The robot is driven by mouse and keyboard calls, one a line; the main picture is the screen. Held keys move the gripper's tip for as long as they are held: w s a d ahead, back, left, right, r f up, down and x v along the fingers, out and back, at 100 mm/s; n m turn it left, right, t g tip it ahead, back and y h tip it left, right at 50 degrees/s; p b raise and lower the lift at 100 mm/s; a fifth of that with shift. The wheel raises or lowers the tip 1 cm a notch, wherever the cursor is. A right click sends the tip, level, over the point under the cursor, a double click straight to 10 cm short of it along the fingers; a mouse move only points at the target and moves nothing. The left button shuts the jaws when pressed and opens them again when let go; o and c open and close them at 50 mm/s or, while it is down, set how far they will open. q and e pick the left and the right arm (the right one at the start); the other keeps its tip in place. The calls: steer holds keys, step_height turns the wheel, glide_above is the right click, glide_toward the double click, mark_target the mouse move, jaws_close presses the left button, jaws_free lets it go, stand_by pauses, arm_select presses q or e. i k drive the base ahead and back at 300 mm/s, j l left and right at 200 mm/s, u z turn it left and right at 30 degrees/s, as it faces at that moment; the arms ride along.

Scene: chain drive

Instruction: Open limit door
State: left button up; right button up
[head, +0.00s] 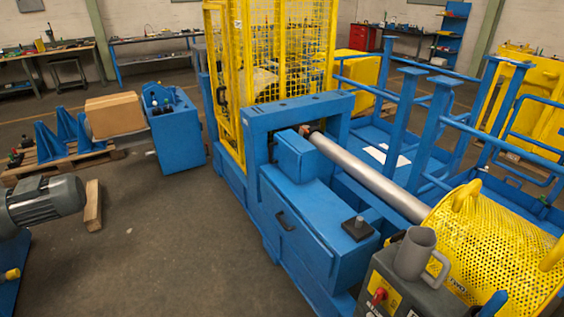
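A blue machine housing (300,235) stands in the middle of the head view. I cannot tell which of these panels is the limit door. Neither of my grippers shows in the view.
A steel shaft (370,180) runs from the housing to a yellow perforated guard (490,240). A grey mug (414,254) stands on a control box (385,290) with a red switch. A grey motor (42,203) is at left. The floor (180,245) before the housing is clear.

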mark_target(287, 157)
steer(key=i+j+u, duration=0.3)
steer(key=i, duration=0.6)
steer(key=i+u, duration=0.25)
steer(key=i, duration=0.6)
steer(key=i+l+u, duration=0.3)
steer(key=i, duration=0.6)
